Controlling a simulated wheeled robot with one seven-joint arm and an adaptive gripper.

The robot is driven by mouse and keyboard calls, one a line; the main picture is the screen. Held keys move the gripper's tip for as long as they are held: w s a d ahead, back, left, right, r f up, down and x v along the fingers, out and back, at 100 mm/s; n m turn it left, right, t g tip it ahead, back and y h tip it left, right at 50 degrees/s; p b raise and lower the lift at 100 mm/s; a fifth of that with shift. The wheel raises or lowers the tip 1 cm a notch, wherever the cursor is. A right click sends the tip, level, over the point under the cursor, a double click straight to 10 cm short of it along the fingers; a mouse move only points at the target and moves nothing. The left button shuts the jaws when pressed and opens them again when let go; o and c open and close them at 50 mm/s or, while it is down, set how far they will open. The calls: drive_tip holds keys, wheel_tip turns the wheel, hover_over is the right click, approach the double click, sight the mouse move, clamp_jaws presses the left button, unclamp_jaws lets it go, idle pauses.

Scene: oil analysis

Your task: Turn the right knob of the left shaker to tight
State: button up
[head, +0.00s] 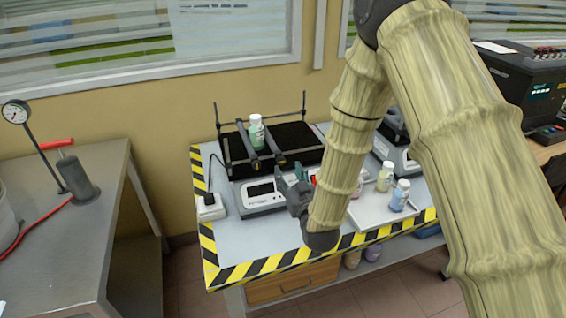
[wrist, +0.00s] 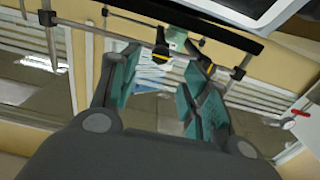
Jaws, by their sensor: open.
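The left shaker (head: 232,172) has a black platform with upright rods at its corners and a grey front panel with a dark display. A white-capped bottle (head: 257,133) with pale green content stands between two dark clamp bars. The right bar's black end knob (head: 279,159) is near my gripper (head: 290,176), which is open just in front of it. The knob's exact setting cannot be told.
A white tray (head: 366,217) with several bottles lies to the right of the shaker, with another device (head: 397,150) behind it. A white power adapter (head: 211,208) stands at the left. Striped tape (head: 265,266) edges the table. My arm hides part of the table.

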sight(282, 161)
drive_tip(key=shift+p+x, duration=0.55)
drive_tip(key=shift+x, duration=2.45)
drive_tip(key=shift+c, duration=0.2)
clamp_jaws()
